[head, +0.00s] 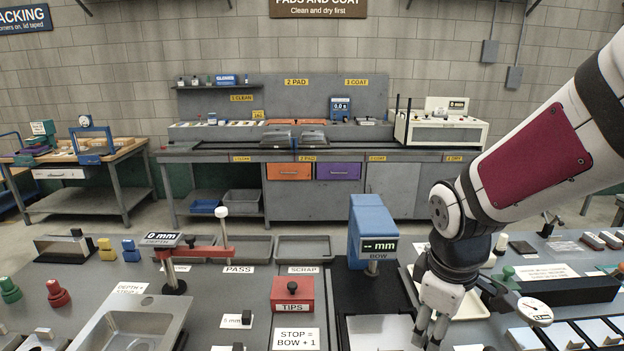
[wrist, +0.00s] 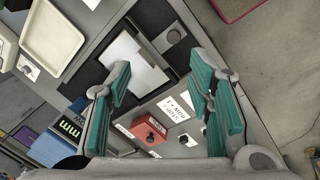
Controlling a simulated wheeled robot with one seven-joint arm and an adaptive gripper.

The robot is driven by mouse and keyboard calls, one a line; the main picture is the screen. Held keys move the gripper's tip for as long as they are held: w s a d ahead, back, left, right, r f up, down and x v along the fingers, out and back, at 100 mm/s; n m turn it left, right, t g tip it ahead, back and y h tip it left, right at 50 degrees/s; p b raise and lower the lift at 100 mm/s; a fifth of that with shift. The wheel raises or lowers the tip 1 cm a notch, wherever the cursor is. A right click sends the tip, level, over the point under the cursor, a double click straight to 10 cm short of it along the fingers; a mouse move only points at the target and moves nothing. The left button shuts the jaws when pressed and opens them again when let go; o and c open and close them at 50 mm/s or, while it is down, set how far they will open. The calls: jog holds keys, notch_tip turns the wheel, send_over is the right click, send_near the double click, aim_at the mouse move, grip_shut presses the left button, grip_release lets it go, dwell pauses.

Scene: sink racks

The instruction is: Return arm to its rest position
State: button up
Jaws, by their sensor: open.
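My gripper (head: 430,328) hangs from the arm at the right of the head view, fingers pointing down over the right part of the bench. In the wrist view my gripper (wrist: 160,105) shows its two teal-padded fingers spread wide apart, with nothing between them but the bench below. The blue BOW gauge (head: 372,232) stands just left of my gripper in the head view. The red TIPS box (head: 292,294) is further left; it also shows between the fingers in the wrist view (wrist: 140,127).
A pale tray (head: 465,300) lies behind my gripper. A DEPTH gauge with a red arm (head: 200,252) and a metal sink (head: 130,325) are at the left. PASS and SCRAP trays (head: 303,246) are at the bench's far edge. A grey back bench (head: 225,156) stands beyond open floor.

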jog(key=s+a+r+m+t+y, duration=0.1)
jog(key=s+r+m+t, duration=0.2)
jog(key=s+r+m, duration=0.6)
notch_tip(320, 180, up, 4)
jog(key=shift+s+a+f+m+t+b, duration=0.15)
jog(key=shift+s+m+t+b, duration=0.2)
jog(key=shift+s, duration=0.7)
dwell(0.7)
